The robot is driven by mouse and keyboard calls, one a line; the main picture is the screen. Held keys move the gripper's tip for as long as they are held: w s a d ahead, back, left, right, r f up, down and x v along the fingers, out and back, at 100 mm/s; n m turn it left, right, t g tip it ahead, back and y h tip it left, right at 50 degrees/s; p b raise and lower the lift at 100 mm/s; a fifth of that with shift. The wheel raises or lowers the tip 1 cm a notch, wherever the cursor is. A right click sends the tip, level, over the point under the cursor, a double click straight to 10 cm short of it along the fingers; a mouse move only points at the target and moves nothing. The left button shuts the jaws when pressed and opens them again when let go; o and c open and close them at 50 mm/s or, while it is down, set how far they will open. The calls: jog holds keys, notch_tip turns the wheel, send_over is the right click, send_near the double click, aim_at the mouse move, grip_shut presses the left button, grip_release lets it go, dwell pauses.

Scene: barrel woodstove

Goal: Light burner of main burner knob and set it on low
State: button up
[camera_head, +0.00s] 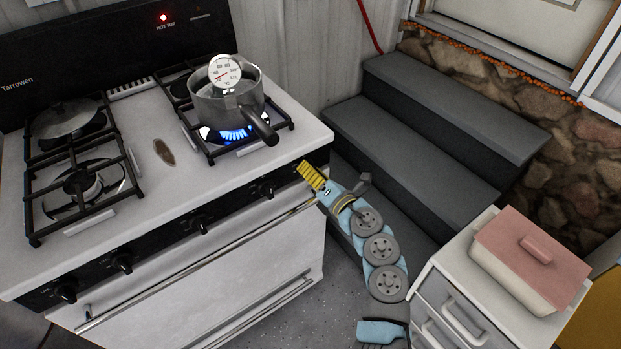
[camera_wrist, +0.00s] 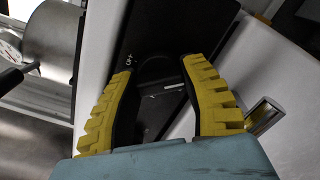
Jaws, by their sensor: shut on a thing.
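The white stove (camera_head: 285,115) has a dark front panel with several black knobs, such as one knob (camera_head: 264,189) left of my gripper. My gripper (camera_head: 310,178) is at the panel's right end. In the wrist view its yellow fingers (camera_wrist: 157,72) are closed around a dark round knob (camera_wrist: 158,68), beside an OFF label (camera_wrist: 126,60). The knob's exact angle is hard to make out. Which knob feeds this flame cannot be told.
A dial thermometer (camera_head: 225,71) stands in the saucepan. The red HOT TOP light (camera_head: 163,17) is on. Oven handles run below the knobs. Grey steps (camera_head: 420,130) are right of the stove. A white drawer unit with a pink-lidded box (camera_head: 530,255) stands at the lower right.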

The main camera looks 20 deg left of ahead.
jog(key=shift+f+n+b, duration=0.2)
jog(key=shift+n+b, duration=0.75)
jog(key=shift+n, duration=0.15)
jog(key=shift+r, duration=0.1)
jog(key=o, duration=1.2)
jog(key=v, duration=1.2)
jog(key=shift+w, duration=0.1)
